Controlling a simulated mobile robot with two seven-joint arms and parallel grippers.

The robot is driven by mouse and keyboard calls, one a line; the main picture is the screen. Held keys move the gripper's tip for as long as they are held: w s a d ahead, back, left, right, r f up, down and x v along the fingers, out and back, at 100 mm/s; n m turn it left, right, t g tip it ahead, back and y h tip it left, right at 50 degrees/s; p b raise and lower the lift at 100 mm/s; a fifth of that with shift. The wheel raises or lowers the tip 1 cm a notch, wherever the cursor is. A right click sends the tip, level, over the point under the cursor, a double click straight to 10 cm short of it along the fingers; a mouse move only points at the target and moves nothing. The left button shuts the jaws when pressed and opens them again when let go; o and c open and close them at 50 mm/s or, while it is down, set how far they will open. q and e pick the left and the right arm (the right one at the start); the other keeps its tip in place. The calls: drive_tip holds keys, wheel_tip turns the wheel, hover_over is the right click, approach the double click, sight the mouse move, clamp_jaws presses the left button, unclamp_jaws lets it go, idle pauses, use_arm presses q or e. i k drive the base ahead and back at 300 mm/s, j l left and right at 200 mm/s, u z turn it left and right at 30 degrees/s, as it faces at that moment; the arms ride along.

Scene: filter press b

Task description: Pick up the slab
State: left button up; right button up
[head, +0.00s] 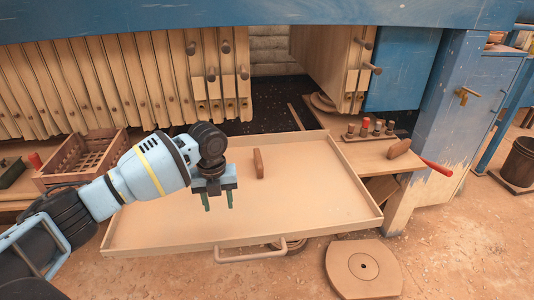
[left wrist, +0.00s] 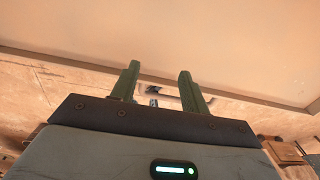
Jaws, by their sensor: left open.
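My left gripper (head: 218,203) is open and empty, its two green fingers pointing down over the left part of a wide shallow tan tray (head: 300,205). In the left wrist view the fingers (left wrist: 158,75) stand apart with nothing between them. A small brown oblong piece (head: 258,163), which may be the slab, stands in the tray toward its back, to the right of the gripper and apart from it. I cannot tell for sure that it is the slab. My right gripper is not in view.
The tray has low rims and a front handle (head: 250,254). A slatted wooden crate (head: 88,158) stands left. A side shelf (head: 370,155) holds several small pegs and a brown piece (head: 398,148). Press plates (head: 110,80) hang behind. A round plate (head: 363,268) lies on the floor.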

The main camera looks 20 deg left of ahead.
sight(258, 162)
drive_tip(key=i, duration=0.95)
